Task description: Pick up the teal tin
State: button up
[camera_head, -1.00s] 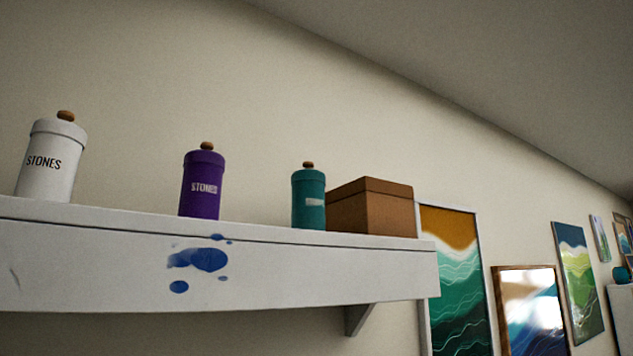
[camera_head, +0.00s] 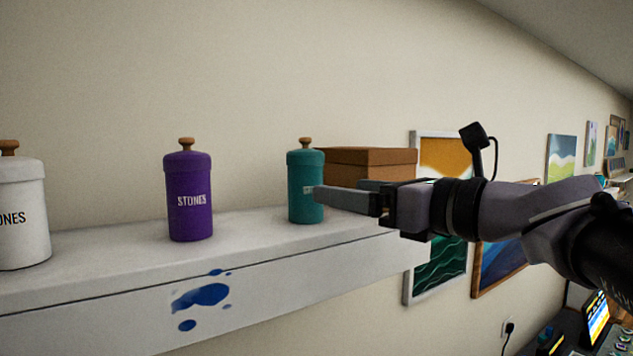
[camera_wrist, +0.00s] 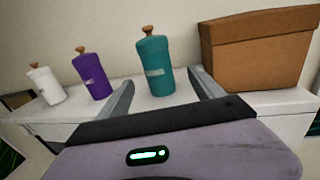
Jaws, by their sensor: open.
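The teal tin (camera_head: 304,178) stands upright on the white shelf (camera_head: 120,255), with a wooden knob on its lid and a small pale label. My gripper (camera_head: 336,194) reaches in from the right, its fingers pointing left at the tin. In the head view a finger overlaps the tin's right edge and part of its label. In the wrist view the open fingers (camera_wrist: 163,92) point towards the teal tin (camera_wrist: 155,68), which shows between and just beyond the fingertips. I cannot tell whether a finger touches it. The jaws hold nothing.
A purple tin (camera_head: 188,198) and a white tin (camera_head: 20,215) stand further left on the shelf. A brown box (camera_head: 368,160) sits close to the right of the teal tin, behind my gripper. The wall is behind. Blue paint stains mark the shelf's front edge.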

aim_at(316, 179)
jog(key=x, duration=0.4)
jog(key=shift+w+p, duration=0.1)
jog(key=shift+p, duration=0.2)
jog(key=shift+a+r, duration=0.15)
jog(key=shift+a, duration=0.2)
jog(key=shift+w+a+r+p, duration=0.25)
jog(key=shift+w+a+p, duration=0.15)
jog(key=shift+a, duration=0.2)
jog(key=shift+w+a+r+p, duration=0.25)
jog(key=shift+w+a+p, duration=0.1)
jog(key=shift+a, duration=0.25)
jog(key=shift+w+a+f, duration=0.15)
jog(key=shift+w+a, duration=0.2)
jog(key=shift+w, duration=0.25)
jog(key=shift+w+a+f, duration=0.15)
jog(key=shift+w+a, duration=0.25)
jog(key=shift+w, duration=0.2)
jog(key=shift+s+d, duration=0.1)
jog(key=shift+s, duration=0.1)
jog(key=shift+s+r, duration=0.1)
jog(key=shift+s, duration=0.1)
jog(key=c, duration=0.3)
jog(key=shift+w, duration=0.15)
jog(key=c, duration=1.2)
